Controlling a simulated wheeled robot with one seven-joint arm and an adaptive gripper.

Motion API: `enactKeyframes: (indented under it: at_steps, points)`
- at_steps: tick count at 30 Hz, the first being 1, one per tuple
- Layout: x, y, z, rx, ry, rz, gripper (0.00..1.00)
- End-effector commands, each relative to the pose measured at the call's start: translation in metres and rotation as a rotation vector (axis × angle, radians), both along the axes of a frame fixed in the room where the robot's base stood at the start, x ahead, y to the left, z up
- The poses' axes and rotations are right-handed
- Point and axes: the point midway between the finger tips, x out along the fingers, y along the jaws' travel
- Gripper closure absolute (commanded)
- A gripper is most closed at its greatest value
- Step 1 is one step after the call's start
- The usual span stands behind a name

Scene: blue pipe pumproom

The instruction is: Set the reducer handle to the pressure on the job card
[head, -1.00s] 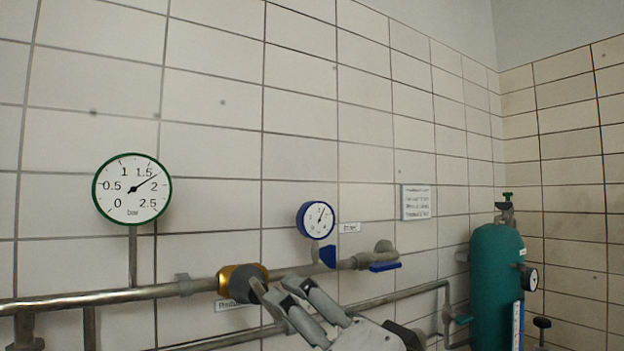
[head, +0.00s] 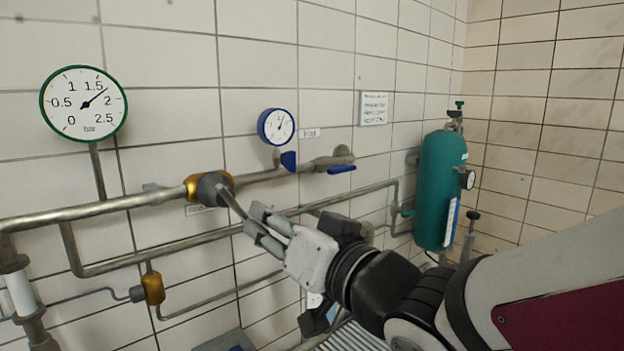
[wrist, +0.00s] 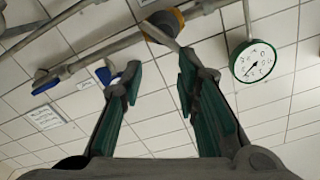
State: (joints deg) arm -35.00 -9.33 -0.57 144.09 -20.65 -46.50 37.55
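The reducer (head: 205,187) is a brass and dark grey body on the upper pipe. Its grey handle (head: 232,202) slants down to the right toward my gripper (head: 256,220). In the wrist view the handle (wrist: 163,37) ends close to my gripper's fingertips (wrist: 158,66), which are spread apart. I cannot tell whether they touch it. The green-rimmed bar gauge (head: 84,103) has its needle between 1.5 and 2; the gauge also shows in the wrist view (wrist: 254,62). A white card (head: 374,108) hangs on the wall; its writing is too small to read.
A blue-rimmed gauge (head: 276,127) and blue valve levers (head: 342,169) sit right of the reducer. A lower pipe (head: 190,237) runs behind my gripper. A second brass fitting (head: 153,288) is at lower left. A teal cylinder (head: 440,190) stands right.

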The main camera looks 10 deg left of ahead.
Motion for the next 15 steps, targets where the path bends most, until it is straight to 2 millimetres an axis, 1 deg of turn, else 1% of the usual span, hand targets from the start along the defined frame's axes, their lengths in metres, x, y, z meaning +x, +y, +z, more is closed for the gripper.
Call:
enactKeyframes:
  at_steps: [1, 9, 12, 15]
  points:
    - [-0.006, -0.002, 0.004, -0.072, -0.073, -0.002, 0.71]
    - [-0.020, -0.012, 0.004, -0.446, -0.511, 0.002, 0.71]
    - [-0.024, -0.015, 0.003, -0.537, -0.622, 0.005, 0.71]
    - [-0.027, -0.017, 0.002, -0.594, -0.693, 0.005, 0.71]
